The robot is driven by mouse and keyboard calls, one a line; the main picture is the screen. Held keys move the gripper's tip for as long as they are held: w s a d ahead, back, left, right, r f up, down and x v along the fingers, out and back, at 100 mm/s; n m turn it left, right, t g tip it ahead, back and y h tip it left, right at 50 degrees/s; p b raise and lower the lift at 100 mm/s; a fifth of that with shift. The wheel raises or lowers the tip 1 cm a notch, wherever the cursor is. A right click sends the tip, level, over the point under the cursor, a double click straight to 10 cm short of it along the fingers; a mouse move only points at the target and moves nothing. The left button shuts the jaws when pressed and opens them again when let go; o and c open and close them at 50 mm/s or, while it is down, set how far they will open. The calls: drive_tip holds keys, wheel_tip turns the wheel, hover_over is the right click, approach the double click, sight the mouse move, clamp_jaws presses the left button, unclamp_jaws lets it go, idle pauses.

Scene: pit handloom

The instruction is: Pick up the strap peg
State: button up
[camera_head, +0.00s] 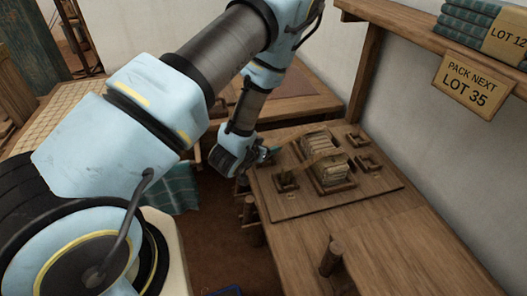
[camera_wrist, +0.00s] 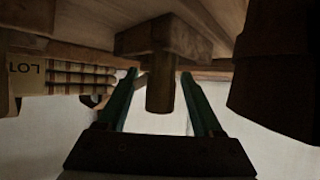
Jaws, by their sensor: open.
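A short brown wooden peg (camera_wrist: 160,92) with a square block (camera_wrist: 165,38) at its upper end in the picture shows in the wrist view. I take it as the strap peg. It sits between the two green fingers of my open gripper (camera_wrist: 158,88), with gaps on both sides and no visible grip. In the head view my gripper (camera_head: 268,155) is at the left edge of the wooden board. A peg in a square holder (camera_head: 286,181) stands close by on that board, probably the same one.
A strapped bundle (camera_head: 326,160) stands on the board (camera_head: 375,188), with more small holders (camera_head: 367,162) to its right. Another peg (camera_head: 331,258) is at the table's front. A dark brown shape (camera_wrist: 285,70) is close on the right in the wrist view. A shelf (camera_head: 425,35) runs above.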

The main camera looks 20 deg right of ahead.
clamp_jaws()
idle(0.4)
drive_tip(key=shift+r, duration=0.15)
wheel_tip(320, 180, up, 10)
drive_tip(key=b, duration=0.2)
idle(0.6)
